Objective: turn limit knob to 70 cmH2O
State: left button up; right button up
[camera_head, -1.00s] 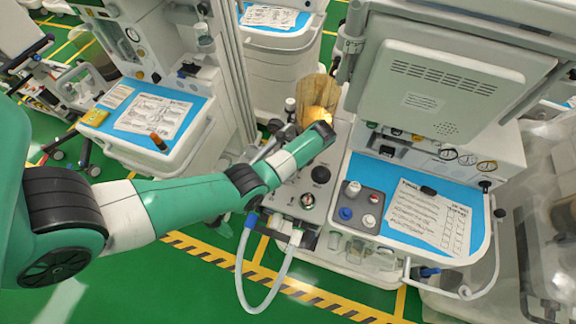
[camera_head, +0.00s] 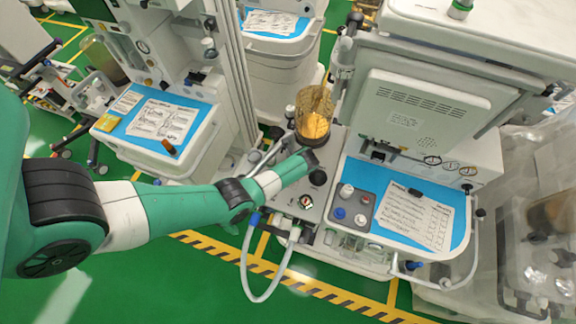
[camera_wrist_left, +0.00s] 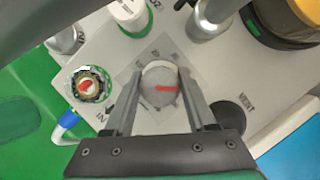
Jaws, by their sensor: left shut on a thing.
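The limit knob (camera_wrist_left: 158,88) is a pale grey round knob with a red mark, on the grey panel in the left wrist view. The red mark lies nearly level across its right half. My left gripper (camera_wrist_left: 160,76) is shut on the knob, one finger on each side. In the head view my left arm's end (camera_head: 308,158) is over the grey panel (camera_head: 318,222) and hides the knob and the fingers. No scale figures around the knob are readable. My right gripper is in neither view.
A gauge-like dial with a red mark (camera_wrist_left: 88,84) is left of the knob. A black knob (camera_head: 318,178) sits by the arm's end. An amber canister (camera_head: 314,118) stands behind it. Knobs on a grey block (camera_head: 366,198) and a blue worktop (camera_head: 458,232) are to the right.

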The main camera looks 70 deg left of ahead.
pick_arm(q)
jog(key=m+p, duration=0.1)
jog(key=m, duration=0.1)
jog(key=m+t+p, duration=0.1)
jog(key=p, duration=0.1)
jog(key=m+t+p, duration=0.1)
jog(key=m, duration=0.1)
jog(key=shift+r+m+p, duration=0.25)
jog(key=shift+m+p, duration=0.05)
grip_shut()
grip_release()
jog(key=m+t+p, duration=0.1)
jog(key=m+p, duration=0.1)
jog(key=m, duration=0.1)
jog(key=shift+f+h+p, duration=0.1)
jog(key=shift+h+p, duration=0.2)
jog(key=shift+p, duration=0.05)
jog(key=shift+m+t+p, duration=0.4)
jog(key=shift+m, duration=0.3)
jog(key=shift+f, duration=0.15)
jog(key=o, duration=1.4)
jog(key=shift+c, duration=0.2)
